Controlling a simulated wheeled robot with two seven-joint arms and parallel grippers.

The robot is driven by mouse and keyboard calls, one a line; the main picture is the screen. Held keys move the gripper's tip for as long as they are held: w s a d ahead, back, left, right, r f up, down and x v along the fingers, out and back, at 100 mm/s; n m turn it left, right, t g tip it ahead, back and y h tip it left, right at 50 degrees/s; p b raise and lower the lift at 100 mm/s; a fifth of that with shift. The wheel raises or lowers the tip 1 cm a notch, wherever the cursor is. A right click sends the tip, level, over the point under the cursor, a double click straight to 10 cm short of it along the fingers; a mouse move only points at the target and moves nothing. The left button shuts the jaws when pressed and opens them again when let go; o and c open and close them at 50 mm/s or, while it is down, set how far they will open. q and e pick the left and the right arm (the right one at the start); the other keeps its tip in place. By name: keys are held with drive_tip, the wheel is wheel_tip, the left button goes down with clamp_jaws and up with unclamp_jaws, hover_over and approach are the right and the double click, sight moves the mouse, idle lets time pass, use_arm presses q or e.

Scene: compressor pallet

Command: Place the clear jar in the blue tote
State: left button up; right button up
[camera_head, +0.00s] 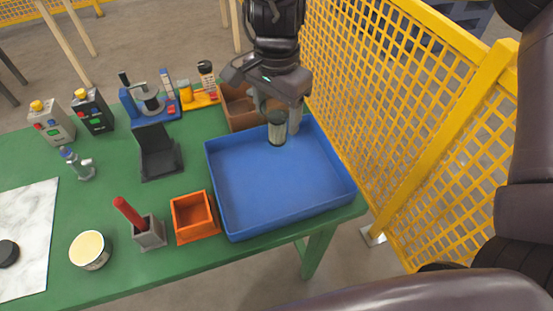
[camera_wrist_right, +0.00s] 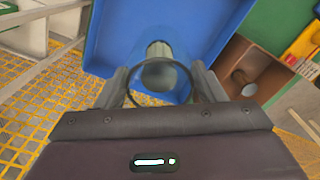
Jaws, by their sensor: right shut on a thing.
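The clear jar (camera_head: 277,130) is in my right gripper (camera_head: 284,108), over the back part of the blue tote (camera_head: 268,192). In the right wrist view my right gripper (camera_wrist_right: 162,82) has a finger on each side of the round, see-through jar (camera_wrist_right: 160,74), with the blue tote (camera_wrist_right: 112,30) beyond it. The jar looks upright in the head view. I cannot tell exactly how far its base is above the tote floor. The rest of the tote floor is bare. My left gripper is not in view.
A brown bin (camera_head: 238,108) stands behind the tote, and an orange bin (camera_head: 194,216) and a grey holder with a red-handled tool (camera_head: 149,233) stand left of it. A yellow mesh fence (camera_head: 385,110) runs close along the right side of the green table (camera_head: 110,205).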

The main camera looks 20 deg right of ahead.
wheel_tip(320, 180, down, 13)
drive_tip(key=shift+p, duration=0.4)
drive_tip(key=shift+f, duration=0.2)
drive_tip(key=o, duration=1.1)
drive_tip(key=shift+r, duration=0.2)
wheel_tip(320, 180, up, 12)
drive_tip(key=shift+b, duration=0.3)
